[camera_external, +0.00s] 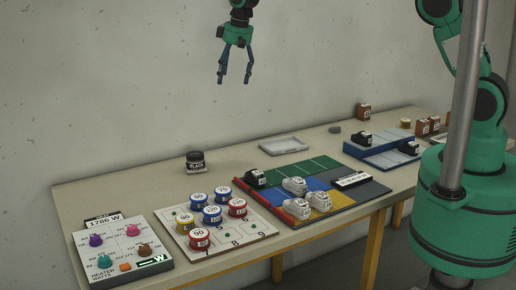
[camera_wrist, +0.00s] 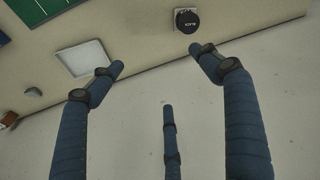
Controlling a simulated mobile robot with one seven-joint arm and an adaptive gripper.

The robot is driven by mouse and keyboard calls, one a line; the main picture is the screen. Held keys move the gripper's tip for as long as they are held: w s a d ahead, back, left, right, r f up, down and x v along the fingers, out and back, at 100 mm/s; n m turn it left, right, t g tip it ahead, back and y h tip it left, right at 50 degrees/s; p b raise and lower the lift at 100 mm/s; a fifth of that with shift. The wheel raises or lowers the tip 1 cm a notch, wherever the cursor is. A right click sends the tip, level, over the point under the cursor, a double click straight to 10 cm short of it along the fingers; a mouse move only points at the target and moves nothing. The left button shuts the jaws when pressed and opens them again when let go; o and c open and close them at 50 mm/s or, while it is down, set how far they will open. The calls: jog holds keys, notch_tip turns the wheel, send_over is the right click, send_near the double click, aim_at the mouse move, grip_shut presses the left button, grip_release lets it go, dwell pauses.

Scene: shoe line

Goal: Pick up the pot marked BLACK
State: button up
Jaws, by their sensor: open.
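The pot marked BLACK (camera_external: 196,163) is a small dark jar with a white label band, standing upright at the back left of the table. In the wrist view the pot (camera_wrist: 187,21) shows from above at the top, its black lid facing the camera. My gripper (camera_external: 235,80) is open and empty, high above the table's back edge and to the right of the pot. In the wrist view its blue fingers are spread apart, and the pot lies beyond their tips. Nothing is between the fingers.
A white tray (camera_external: 284,147) lies at the back middle of the table. A board of several numbered tins (camera_external: 168,221), a heater panel (camera_external: 84,240) and a coloured mat with shoes (camera_external: 280,175) fill the front. The tabletop (camera_external: 150,183) around the pot is clear.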

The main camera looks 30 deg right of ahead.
jog(key=n+p, duration=0.1)
send_over(195, 154)
jog(key=s+d, duration=0.1)
jog(key=s, duration=0.1)
jog(key=s+d+f+x, duration=0.1)
jog(key=s+x, duration=0.2)
jog(key=x, duration=1.2)
jog(key=shift+w+d+f+g, duration=0.1)
jog(key=shift+w+d+g, duration=0.1)
jog(key=shift+g, duration=0.2)
jog(key=shift+w+a+f, duration=0.1)
jog(key=shift+w+f, duration=0.1)
jog(key=shift+f, duration=1.2)
jog(key=shift+w+a+f, duration=0.1)
jog(key=shift+w+f, duration=0.05)
jog(key=shift+f, duration=1.3)
jog(key=shift+w+a+f, duration=0.1)
jog(key=shift+w+f, duration=0.1)
jog(key=shift+f, duration=1.2)
jog(key=shift+w+a+f, duration=0.1)
jog(key=shift+a+f, duration=0.05)
jog(key=shift+f, duration=1.15)
jog(key=shift+w+a+f, duration=0.1)
jog(key=shift+f, duration=1.2)
jog(key=c, duration=1.9)
jog(key=shift+r, duration=0.15)
grip_shut()
